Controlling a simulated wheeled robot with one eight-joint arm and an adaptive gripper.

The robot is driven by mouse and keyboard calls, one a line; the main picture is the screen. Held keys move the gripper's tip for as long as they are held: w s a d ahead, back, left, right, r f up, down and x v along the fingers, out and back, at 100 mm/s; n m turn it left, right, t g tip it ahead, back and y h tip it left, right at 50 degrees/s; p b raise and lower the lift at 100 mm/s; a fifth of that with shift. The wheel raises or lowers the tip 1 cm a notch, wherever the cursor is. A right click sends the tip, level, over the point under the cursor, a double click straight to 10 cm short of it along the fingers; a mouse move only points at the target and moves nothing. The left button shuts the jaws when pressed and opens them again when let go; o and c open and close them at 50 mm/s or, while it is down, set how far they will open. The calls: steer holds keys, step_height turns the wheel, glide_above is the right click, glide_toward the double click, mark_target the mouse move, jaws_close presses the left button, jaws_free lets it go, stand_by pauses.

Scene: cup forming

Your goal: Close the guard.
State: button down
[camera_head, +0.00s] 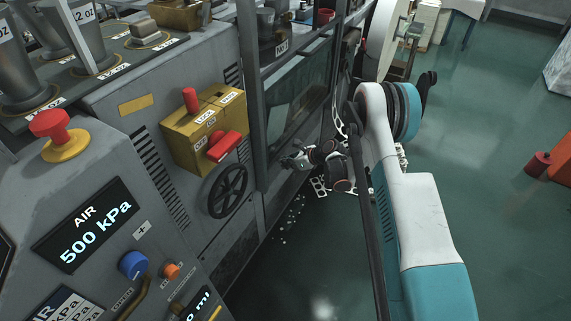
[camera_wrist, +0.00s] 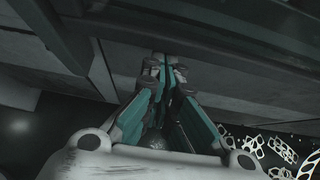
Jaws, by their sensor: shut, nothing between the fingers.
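The guard (camera_head: 302,106) looks like a dark-framed, see-through panel on the side of the grey machine in the head view. Parts inside the machine show above and behind it. My gripper (camera_head: 287,162) is at the lower edge of this panel, pointing left toward the machine. In the wrist view my gripper (camera_wrist: 165,66) is shut and empty, with its teal fingers together. The fingertips are close under a dark horizontal bar (camera_wrist: 220,50), which may be the guard's lower edge. I cannot tell whether they touch it.
A yellow box with red knobs (camera_head: 204,128) and a black handwheel (camera_head: 228,190) project from the machine left of my gripper. A red emergency button (camera_head: 52,125) stands on the near panel. White scraps (camera_wrist: 270,150) lie on the floor below. The green floor at right is mostly open.

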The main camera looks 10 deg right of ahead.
step_height(320, 180, up, 32)
steer(key=p, duration=1.2)
glide_above(279, 106)
steer(key=s+d, duration=0.2)
steer(key=shift+r, duration=0.1)
steer(key=shift+w+r, duration=0.1)
steer(key=shift+r, duration=0.45)
steer(key=shift+w, duration=0.1)
step_height(279, 106, down, 5)
steer(key=b, duration=0.4)
steer(key=p+v, duration=0.3)
steer(key=v, duration=0.7)
steer(key=shift+s+r, duration=0.2)
